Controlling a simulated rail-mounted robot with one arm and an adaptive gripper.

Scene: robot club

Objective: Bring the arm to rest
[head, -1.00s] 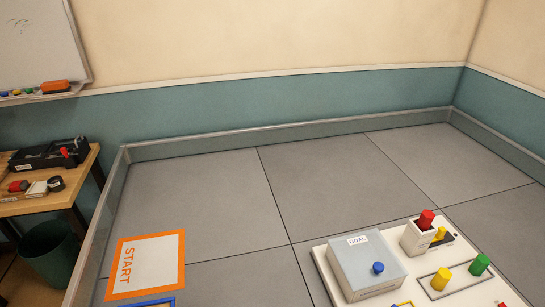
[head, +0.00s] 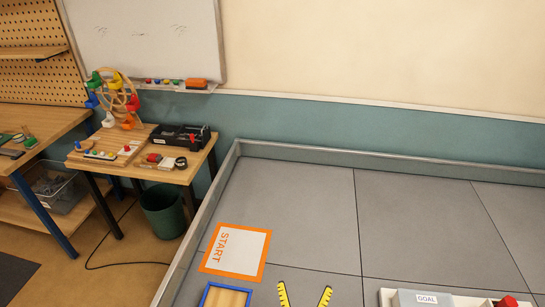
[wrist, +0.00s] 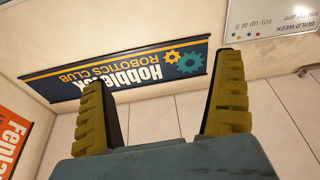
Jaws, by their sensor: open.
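My gripper (head: 304,294) shows at the bottom edge of the head view as two yellow ridged fingertips, spread apart. In the wrist view my gripper (wrist: 164,78) is open, with nothing between its fingers. Behind the fingers the wrist view shows an upside-down club banner (wrist: 120,68) on a light wall. The rest of the arm is below the head view and hidden.
The walled grey floor (head: 300,210) holds an orange-edged START mat (head: 237,250), a blue-edged wooden piece (head: 226,297) and a white GOAL board (head: 455,301) with a red knob. Left stand a small table (head: 190,171) and a bin (head: 162,212). The far floor is clear.

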